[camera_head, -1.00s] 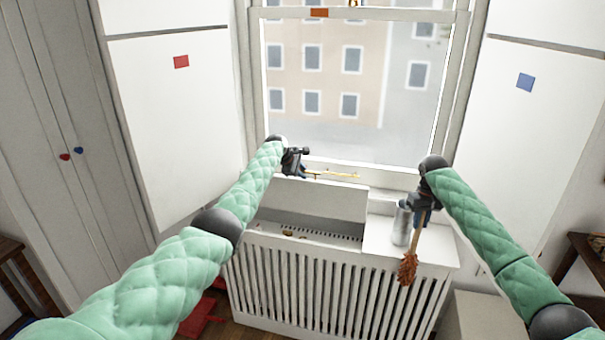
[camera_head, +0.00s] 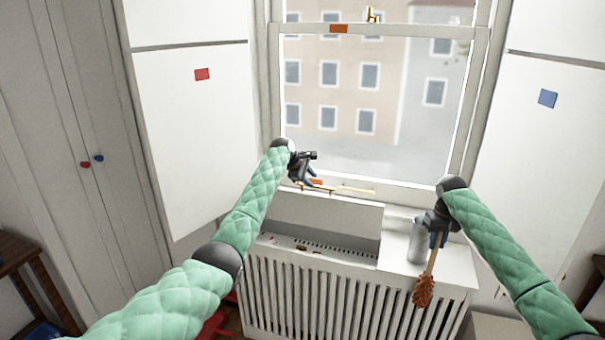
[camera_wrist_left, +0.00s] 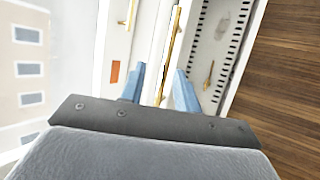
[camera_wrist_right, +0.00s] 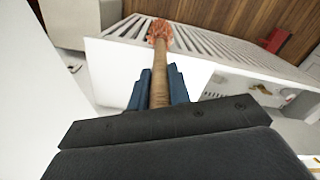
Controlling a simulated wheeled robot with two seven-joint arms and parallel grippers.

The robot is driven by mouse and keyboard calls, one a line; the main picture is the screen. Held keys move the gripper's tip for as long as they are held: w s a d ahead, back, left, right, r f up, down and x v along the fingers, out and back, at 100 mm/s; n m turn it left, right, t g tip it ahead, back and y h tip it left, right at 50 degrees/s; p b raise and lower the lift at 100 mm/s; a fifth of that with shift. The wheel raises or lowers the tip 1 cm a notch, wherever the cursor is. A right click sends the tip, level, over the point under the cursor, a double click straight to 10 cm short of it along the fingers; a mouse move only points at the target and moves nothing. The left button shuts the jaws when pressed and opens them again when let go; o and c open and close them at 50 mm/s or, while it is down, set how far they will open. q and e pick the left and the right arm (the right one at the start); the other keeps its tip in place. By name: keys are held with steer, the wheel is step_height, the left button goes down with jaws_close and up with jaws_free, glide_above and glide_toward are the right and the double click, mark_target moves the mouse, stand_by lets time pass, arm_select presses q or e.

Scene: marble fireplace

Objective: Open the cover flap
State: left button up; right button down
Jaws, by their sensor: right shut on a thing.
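The white cover flap (camera_head: 330,217) of the radiator cover stands raised at the back of the top opening in the head view. My left gripper (camera_head: 312,184) is just above and behind its top edge, near the windowsill. In the left wrist view its blue fingers (camera_wrist_left: 160,88) are apart, with a brass strip (camera_wrist_left: 174,40) running between them; I cannot tell whether they touch it. My right gripper (camera_head: 437,232) is shut on the wooden handle of a brush (camera_head: 424,290), whose reddish-brown head hangs down in front of the cover. It also shows in the right wrist view (camera_wrist_right: 159,80).
The slatted radiator cover (camera_head: 310,295) stands below the window. A grey cylinder (camera_head: 416,242) is on its right top, close to my right gripper. Small items lie in the opening. A brass piece (camera_head: 357,190) is on the sill. Tall white panels flank the window.

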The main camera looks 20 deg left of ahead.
arm_select(q)
steer(key=b+v, duration=0.1)
steer(key=v, duration=0.5)
steer(key=shift+f+m, duration=0.1)
steer(key=shift+m, duration=0.2)
